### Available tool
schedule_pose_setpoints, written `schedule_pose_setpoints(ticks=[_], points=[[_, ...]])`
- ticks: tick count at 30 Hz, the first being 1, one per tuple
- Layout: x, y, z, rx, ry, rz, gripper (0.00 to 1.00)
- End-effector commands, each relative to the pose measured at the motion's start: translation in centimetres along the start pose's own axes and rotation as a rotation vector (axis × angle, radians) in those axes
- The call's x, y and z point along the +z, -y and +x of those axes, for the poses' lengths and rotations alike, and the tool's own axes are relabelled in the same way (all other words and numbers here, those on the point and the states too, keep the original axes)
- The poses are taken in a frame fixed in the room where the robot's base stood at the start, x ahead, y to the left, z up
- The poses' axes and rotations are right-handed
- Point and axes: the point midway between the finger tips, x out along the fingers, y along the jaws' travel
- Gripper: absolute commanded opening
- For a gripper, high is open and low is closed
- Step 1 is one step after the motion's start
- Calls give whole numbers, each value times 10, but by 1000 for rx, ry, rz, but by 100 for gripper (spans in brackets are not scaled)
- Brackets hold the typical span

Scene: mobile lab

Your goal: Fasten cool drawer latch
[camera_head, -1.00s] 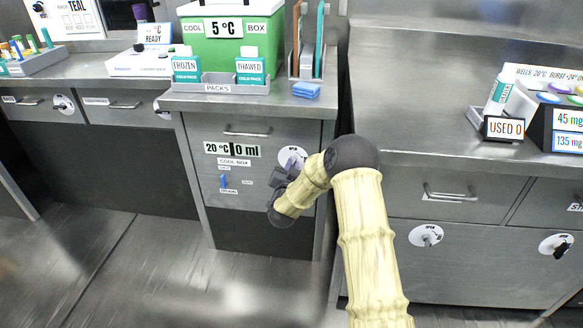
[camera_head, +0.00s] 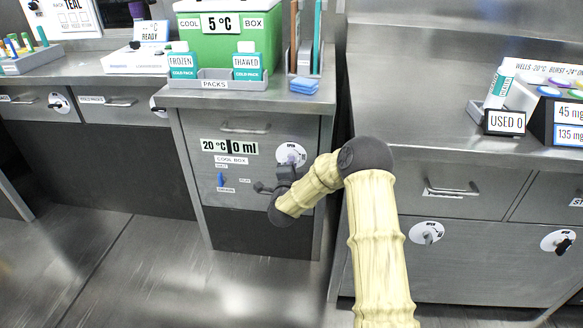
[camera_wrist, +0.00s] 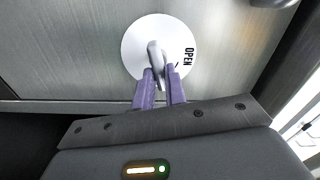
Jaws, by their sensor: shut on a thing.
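The cool drawer (camera_head: 262,140) is the grey metal front under the green cool box, and it looks closed. Its latch is a round white plate, which shows in the head view (camera_head: 291,153) and in the wrist view (camera_wrist: 133,45). In the wrist view the latch's grey lever (camera_wrist: 154,55) stands at the plate's middle, with the word OPEN to its right. My gripper (camera_wrist: 161,76) has its two purple fingers shut on the lever, one on each side. In the head view my gripper (camera_head: 285,170) is at the drawer front, partly hiding the plate's lower edge.
A bar handle (camera_head: 245,129) juts from the drawer above the latch. The green cool box (camera_head: 228,38) and the packs tray (camera_head: 232,85) stand on the counter above. Another counter with a drawer handle (camera_head: 450,189) is at the right. The floor in front is clear.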

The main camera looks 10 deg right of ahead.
Motion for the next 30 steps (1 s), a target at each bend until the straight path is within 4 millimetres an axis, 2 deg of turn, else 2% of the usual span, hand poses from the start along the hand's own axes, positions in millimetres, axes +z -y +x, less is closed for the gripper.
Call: schedule_pose_setpoints(ticks=[10,27,28,30], points=[[0,-4,0,3,0,204,0],[0,-4,0,4,0,249,0],[0,-4,0,4,0,249,15],[0,-4,0,4,0,249,28]])
